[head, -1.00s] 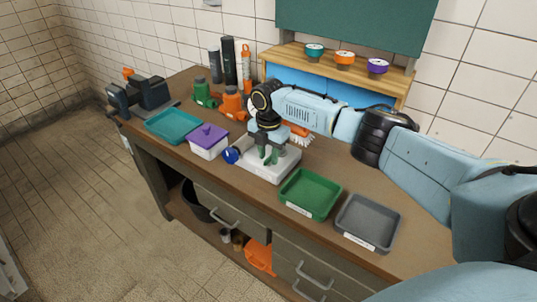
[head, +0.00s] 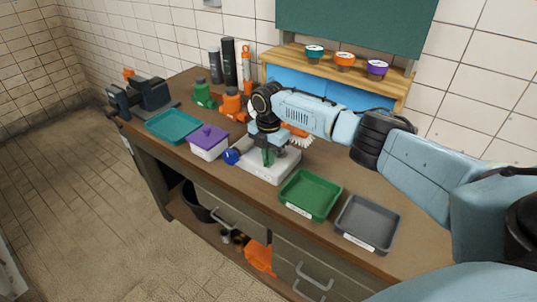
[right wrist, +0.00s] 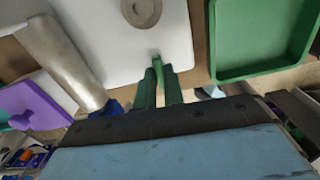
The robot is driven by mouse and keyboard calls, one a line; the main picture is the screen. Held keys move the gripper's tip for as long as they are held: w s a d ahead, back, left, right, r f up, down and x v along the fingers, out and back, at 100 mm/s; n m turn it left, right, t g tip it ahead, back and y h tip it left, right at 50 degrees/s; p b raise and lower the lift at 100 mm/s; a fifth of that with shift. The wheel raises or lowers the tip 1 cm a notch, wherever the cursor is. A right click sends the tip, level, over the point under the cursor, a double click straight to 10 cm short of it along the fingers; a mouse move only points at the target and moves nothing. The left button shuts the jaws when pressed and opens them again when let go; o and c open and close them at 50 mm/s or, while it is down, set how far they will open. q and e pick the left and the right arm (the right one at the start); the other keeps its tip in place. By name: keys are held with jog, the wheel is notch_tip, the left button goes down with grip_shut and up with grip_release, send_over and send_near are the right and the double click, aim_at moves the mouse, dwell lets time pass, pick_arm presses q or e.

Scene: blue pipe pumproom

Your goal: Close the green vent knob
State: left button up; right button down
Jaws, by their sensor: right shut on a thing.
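The green vent knob (right wrist: 157,63) shows as a small bright green piece between the fingertips in the right wrist view. It stands over a white base block (head: 284,167), which also fills the top of the right wrist view (right wrist: 110,35). My right gripper (head: 268,155) points down over this block, and its dark green fingers are shut on the knob (right wrist: 160,80). In the head view the fingers hide most of the knob. A blue knob (head: 231,156) sits at the left of the block. My left gripper is not in view.
A purple-lidded box (head: 209,141) and a teal tray (head: 173,126) lie left of the block. A green tray (head: 310,194) and a grey tray (head: 368,222) lie right. A silver pipe (right wrist: 65,60) is close beside the gripper.

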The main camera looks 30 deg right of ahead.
jog(key=m+p, duration=0.3)
jog(key=shift+r+m, duration=0.15)
jog(key=shift+m, duration=0.15)
jog(key=m+p, duration=0.2)
jog(key=m, duration=0.3)
jog(key=shift+m+p, duration=0.3)
jog(key=shift+p, duration=0.1)
jog(key=m+p, duration=0.1)
jog(key=m, duration=0.3)
jog(key=shift+p, duration=0.4)
jog(key=shift+m+p, duration=0.55)
jog(key=shift+m, duration=1.55)
jog(key=c, duration=1.5)
grip_release()
